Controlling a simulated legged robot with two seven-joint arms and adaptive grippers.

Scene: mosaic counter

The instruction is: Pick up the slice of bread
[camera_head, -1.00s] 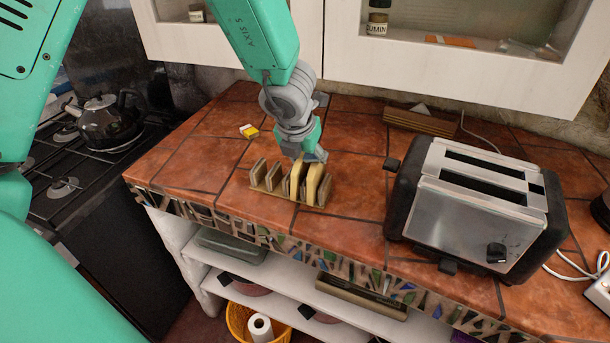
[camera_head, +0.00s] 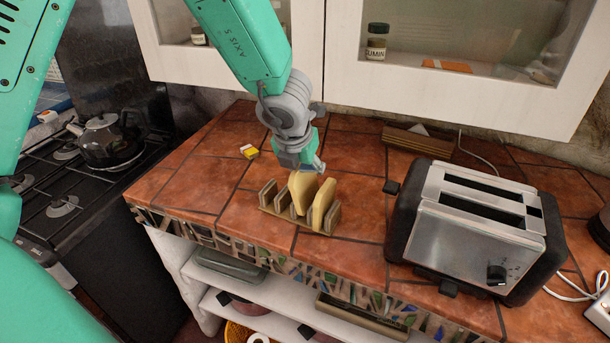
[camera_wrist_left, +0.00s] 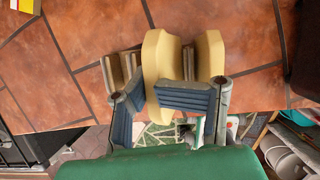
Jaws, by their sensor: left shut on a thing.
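A slice of bread (camera_head: 302,192) is pale yellow-tan and stands upright, raised above the slots of a wooden toast rack (camera_head: 268,208). My left gripper (camera_head: 304,166) is above it, its fingers closed on its upper part. In the left wrist view the slice (camera_wrist_left: 160,62) sits between the two blue-padded fingers (camera_wrist_left: 148,101). A second slice (camera_head: 324,204) stands lower in the rack, just right of the held one. It also shows in the left wrist view (camera_wrist_left: 211,58), outside the fingers. The held slice's lower edge is partly hidden. My right gripper is not in view.
A silver and black toaster (camera_head: 470,225) stands to the right of the rack. A small yellow and white box (camera_head: 249,152) lies behind left. White cabinets (camera_head: 440,85) overhang the back. The tiled counter (camera_head: 185,185) is clear left of the rack.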

